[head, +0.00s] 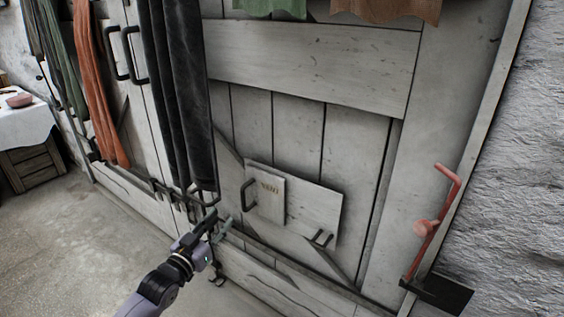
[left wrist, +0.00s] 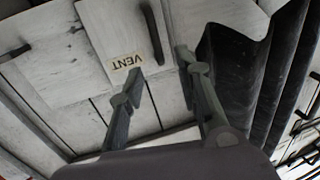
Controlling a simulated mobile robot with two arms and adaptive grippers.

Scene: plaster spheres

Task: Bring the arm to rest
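My left gripper (head: 219,219) is at the lower middle of the head view, in front of a grey plank door (head: 300,135). In the left wrist view its two fingers (left wrist: 160,66) stand apart with nothing between them. A small panel marked VENT (head: 270,196) lies on a wider board (head: 315,213) low on the door. A dark handle (head: 248,195) is at the panel's left edge, just right of my fingertips and seemingly apart from them. The VENT label (left wrist: 127,61) and handle (left wrist: 152,30) also show in the wrist view. My right gripper is not in view.
Black cloth (head: 180,100) hangs just above my left gripper, with orange cloth (head: 92,90) further left. A red lever (head: 435,215) is by the right frame. A white-covered table (head: 25,125) stands far left. The floor (head: 70,240) at lower left is clear.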

